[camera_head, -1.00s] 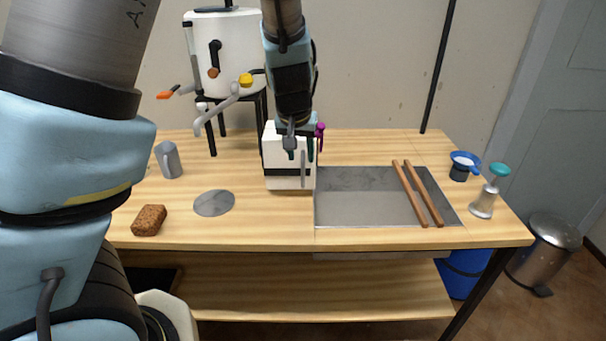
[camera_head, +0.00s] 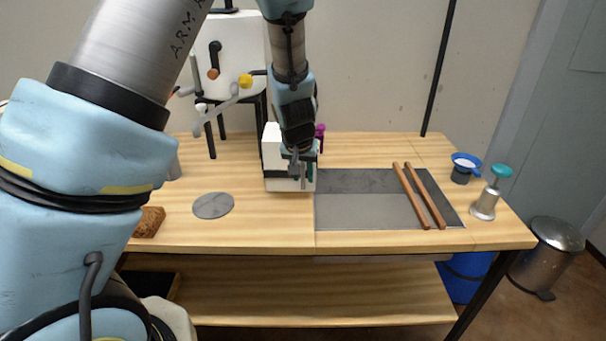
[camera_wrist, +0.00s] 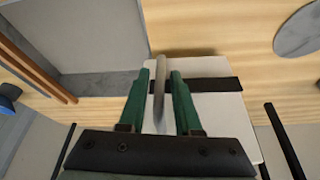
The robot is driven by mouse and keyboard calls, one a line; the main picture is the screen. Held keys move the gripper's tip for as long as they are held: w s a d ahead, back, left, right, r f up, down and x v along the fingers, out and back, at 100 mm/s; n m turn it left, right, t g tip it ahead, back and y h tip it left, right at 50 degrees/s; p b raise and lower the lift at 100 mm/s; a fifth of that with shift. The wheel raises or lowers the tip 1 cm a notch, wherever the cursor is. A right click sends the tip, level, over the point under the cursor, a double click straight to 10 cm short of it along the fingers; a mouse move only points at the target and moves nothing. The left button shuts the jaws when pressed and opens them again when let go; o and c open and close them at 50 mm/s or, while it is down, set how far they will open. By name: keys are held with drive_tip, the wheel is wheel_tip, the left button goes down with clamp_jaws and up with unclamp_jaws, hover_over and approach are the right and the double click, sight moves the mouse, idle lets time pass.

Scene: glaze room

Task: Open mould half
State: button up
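The mould (camera_head: 272,160) is a white block with a dark band, standing upright on the table left of the sunken tray. It also shows in the wrist view (camera_wrist: 222,110). A grey bar handle (camera_wrist: 159,85) stands out from it. My gripper (camera_head: 298,172) is in front of the mould and hides part of its face. In the wrist view, the green fingers of my gripper (camera_wrist: 160,78) are on either side of the handle, with narrow gaps to it. The fingers look open around the bar. A purple knob (camera_head: 320,133) is at the mould's right edge.
Two wooden bars (camera_head: 423,195) lie across the grey sunken tray (camera_head: 360,212). A grey disc (camera_head: 213,205) and a brown sponge (camera_head: 148,222) lie to the left. A white tank (camera_head: 240,45) stands behind.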

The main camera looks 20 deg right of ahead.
clamp_jaws()
idle(1.1)
